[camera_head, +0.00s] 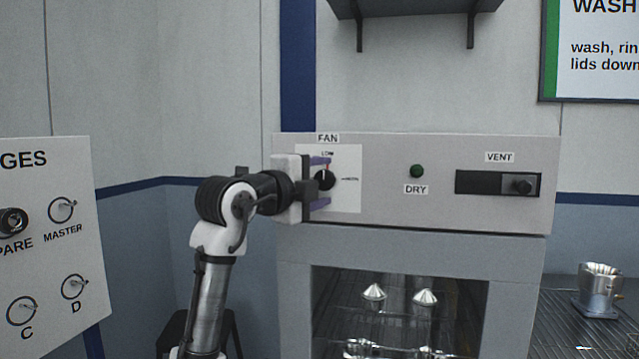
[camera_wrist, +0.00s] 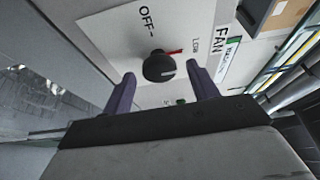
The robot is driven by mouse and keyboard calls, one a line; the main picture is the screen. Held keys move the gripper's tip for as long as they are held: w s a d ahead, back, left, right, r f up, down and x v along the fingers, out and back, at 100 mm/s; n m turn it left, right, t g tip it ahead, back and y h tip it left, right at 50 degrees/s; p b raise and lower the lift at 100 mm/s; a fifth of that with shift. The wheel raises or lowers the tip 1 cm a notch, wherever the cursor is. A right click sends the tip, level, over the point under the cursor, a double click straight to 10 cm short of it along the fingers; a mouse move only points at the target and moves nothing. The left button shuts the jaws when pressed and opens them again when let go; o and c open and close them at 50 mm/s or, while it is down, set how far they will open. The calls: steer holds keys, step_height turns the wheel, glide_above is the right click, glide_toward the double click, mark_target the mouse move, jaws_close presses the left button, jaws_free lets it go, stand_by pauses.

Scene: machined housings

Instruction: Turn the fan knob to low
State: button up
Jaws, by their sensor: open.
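The fan knob (camera_head: 325,180) is a round black dial with a white line, on a white plate under the FAN label (camera_head: 328,138). In the head view LOW stands above it, and a red mark runs from the knob towards LOW. In the wrist view the knob (camera_wrist: 158,67) shows with the red mark towards LOW and OFF on another side. My gripper (camera_head: 319,182) is open, its purple fingers above and below the knob in the head view. In the wrist view my gripper (camera_wrist: 161,74) has its fingertips on either side, with gaps; no contact shows.
The grey cabinet front (camera_head: 430,210) also bears a green DRY button (camera_head: 417,171) and a VENT slider (camera_head: 522,185). Below is an opening with metal cones (camera_head: 374,292). A gauge board (camera_head: 45,240) stands left. A metal housing (camera_head: 600,290) sits at the right.

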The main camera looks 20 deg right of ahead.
steer(key=b+v, duration=0.4)
steer(key=v, duration=0.9)
steer(key=shift+s+a, duration=0.3)
